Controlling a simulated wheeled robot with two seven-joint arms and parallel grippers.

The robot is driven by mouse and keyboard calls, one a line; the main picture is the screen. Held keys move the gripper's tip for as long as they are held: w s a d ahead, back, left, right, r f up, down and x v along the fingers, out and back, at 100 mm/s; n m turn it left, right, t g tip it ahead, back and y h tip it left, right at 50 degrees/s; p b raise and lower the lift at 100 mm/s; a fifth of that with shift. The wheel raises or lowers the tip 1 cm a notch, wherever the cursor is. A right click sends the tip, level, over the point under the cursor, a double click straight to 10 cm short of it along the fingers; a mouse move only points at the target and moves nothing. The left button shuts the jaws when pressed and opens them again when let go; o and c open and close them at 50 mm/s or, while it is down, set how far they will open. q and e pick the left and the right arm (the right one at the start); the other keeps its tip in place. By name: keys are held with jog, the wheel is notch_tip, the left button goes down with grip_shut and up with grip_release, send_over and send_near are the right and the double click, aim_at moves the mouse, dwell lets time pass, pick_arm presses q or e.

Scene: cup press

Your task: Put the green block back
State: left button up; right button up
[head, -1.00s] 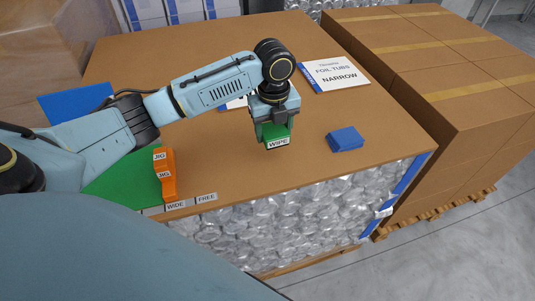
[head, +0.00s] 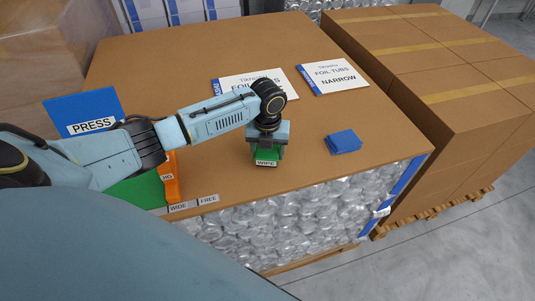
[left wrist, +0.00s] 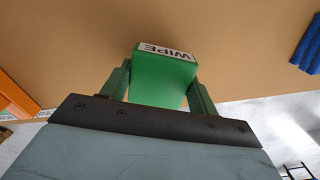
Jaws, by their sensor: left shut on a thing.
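The green block (head: 266,162) with a white "WIPE" label is in my left gripper (head: 267,152), low over the front middle of the brown table. In the left wrist view the green block (left wrist: 163,78) sits between the two green fingers of my left gripper (left wrist: 162,85), which are shut on it. I cannot tell whether the block touches the tabletop. A green mat (head: 138,192) lies at the table's front left, partly behind my arm. My right gripper is not in view.
A folded blue cloth (head: 343,141) lies right of the gripper. An orange jig (head: 172,180) stands left, near "WIDE" (head: 178,207) and "FREE" (head: 208,199) labels. A blue "PRESS" sign (head: 85,112) and two "FOIL TUBS" cards (head: 335,76) are farther back. Cartons (head: 460,80) stand right.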

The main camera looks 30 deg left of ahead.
pick_arm(q)
jog(key=shift+f, duration=0.95)
jog(key=shift+f, duration=0.2)
jog(key=o, duration=0.9)
jog(key=shift+o, duration=0.2)
notch_tip(320, 180, up, 12)
jog(key=shift+r, duration=0.25)
